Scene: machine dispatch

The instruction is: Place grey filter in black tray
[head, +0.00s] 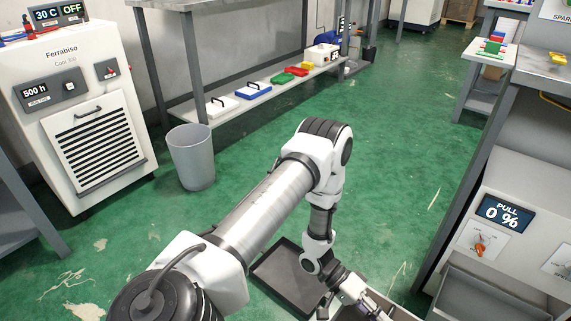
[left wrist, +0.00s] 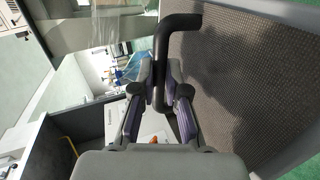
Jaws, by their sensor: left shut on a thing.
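My left gripper (left wrist: 167,90) is shut on the black handle (left wrist: 165,55) of the grey filter (left wrist: 245,85). The filter's grey mesh face fills the right of the left wrist view, within a paler frame, and looks tilted there. In the head view my left gripper (head: 353,303) is at the bottom edge. A pale edge beside it may be the filter's frame, but I cannot tell. The black tray (head: 280,277) lies low at the bottom centre, partly hidden by my left arm. It looks empty where visible. My right gripper is in neither view.
A grey bin (head: 191,158) and the white Ferrabiso machine (head: 85,110) stand at the left. A bench with a low shelf (head: 235,112) of coloured items is at the back. The green floor between is open.

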